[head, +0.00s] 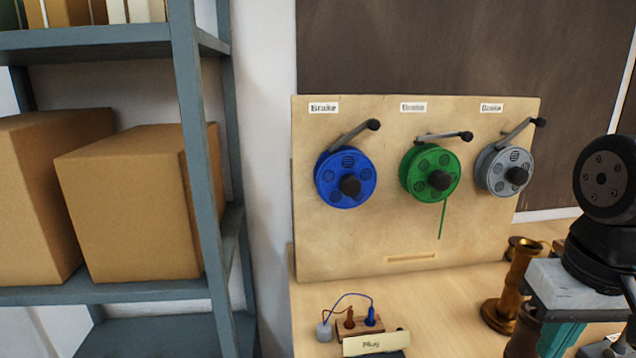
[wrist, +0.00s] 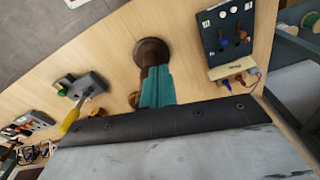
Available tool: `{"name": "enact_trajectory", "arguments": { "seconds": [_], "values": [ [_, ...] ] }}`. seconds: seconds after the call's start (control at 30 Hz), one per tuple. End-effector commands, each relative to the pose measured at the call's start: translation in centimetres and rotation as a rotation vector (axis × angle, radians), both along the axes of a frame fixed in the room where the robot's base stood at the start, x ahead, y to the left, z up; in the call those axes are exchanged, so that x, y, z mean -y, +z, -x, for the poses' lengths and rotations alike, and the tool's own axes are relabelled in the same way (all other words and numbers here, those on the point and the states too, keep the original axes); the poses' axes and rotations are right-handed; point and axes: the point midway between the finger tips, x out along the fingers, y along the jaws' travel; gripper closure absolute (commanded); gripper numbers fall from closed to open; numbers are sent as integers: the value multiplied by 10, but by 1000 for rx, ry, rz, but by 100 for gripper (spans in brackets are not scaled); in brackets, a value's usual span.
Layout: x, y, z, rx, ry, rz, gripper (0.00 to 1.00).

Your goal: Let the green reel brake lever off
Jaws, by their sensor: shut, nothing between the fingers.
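The green reel (head: 430,173) hangs in the middle of an upright wooden board, with a green cord (head: 441,218) hanging below it. Its brake lever (head: 445,136) is a grey arm with a black knob, just above the reel under a "Brake" label. It lies nearly level, while the levers over the blue and grey reels slant up to the right. My gripper (wrist: 157,72) has teal fingers, shut and empty, over the table in the wrist view. In the head view it is partly visible at lower right, well away from the lever and below it. The reels are not clearly seen in the wrist view.
The blue reel (head: 345,178) and grey reel (head: 503,168) flank the green one. A brass candlestick-like stand (head: 513,287) is on the table beside my arm. A plug block (head: 360,325) with wires sits at the front. Shelves with boxes (head: 135,205) stand left.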

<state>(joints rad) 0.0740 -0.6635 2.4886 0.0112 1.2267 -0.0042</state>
Motion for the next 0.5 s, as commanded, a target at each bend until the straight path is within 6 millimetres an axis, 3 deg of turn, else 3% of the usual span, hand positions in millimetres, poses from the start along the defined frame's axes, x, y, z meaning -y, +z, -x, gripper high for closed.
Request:
{"name": "enact_trajectory", "arguments": {
  "seconds": [0.03, 0.13, 0.5],
  "values": [
    [-3, -10, 14, -5, 20, 9, 100],
    [-8, -18, 26, 0, 48, 15, 100],
    [-9, -16, 26, 6, 49, 15, 100]
  ]
}}
